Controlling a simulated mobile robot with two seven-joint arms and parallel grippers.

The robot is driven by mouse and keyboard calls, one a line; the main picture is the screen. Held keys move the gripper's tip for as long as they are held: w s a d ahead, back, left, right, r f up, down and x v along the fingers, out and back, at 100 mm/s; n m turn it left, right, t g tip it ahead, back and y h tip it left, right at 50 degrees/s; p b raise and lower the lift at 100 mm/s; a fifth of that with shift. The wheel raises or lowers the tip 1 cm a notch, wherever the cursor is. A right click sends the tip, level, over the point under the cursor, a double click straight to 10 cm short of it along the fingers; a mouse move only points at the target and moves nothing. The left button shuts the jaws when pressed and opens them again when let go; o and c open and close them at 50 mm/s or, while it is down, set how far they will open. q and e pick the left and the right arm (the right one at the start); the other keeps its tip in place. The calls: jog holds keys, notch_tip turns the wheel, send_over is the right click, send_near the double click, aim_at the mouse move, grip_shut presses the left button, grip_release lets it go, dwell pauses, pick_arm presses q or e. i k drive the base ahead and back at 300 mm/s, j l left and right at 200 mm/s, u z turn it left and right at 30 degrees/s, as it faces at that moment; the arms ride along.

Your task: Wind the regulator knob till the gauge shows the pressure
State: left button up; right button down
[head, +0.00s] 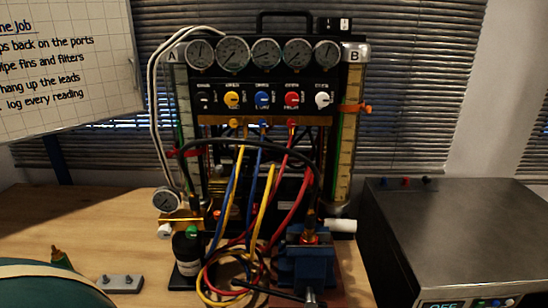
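A gauge rig (262,80) stands upright on the table. A row of several round gauges runs along its top, with the middle gauge (265,53) among them. Below is a row of knobs: black (204,98), yellow (232,99), blue (262,99), red (292,99) and white (323,99). A separate small gauge (166,201) sits at the rig's lower left, above a white cylindrical part (165,231). I cannot tell which knob is the regulator knob. The needle readings are too small to read. Neither of my grippers shows.
Yellow, blue and red hoses (240,190) hang and coil before the rig. A blue vise-like block (308,262) and a dark bottle (187,250) stand in front. A metal box (460,225) fills the right.

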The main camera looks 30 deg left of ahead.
aim_at(164, 232)
jog(key=u, duration=1.7)
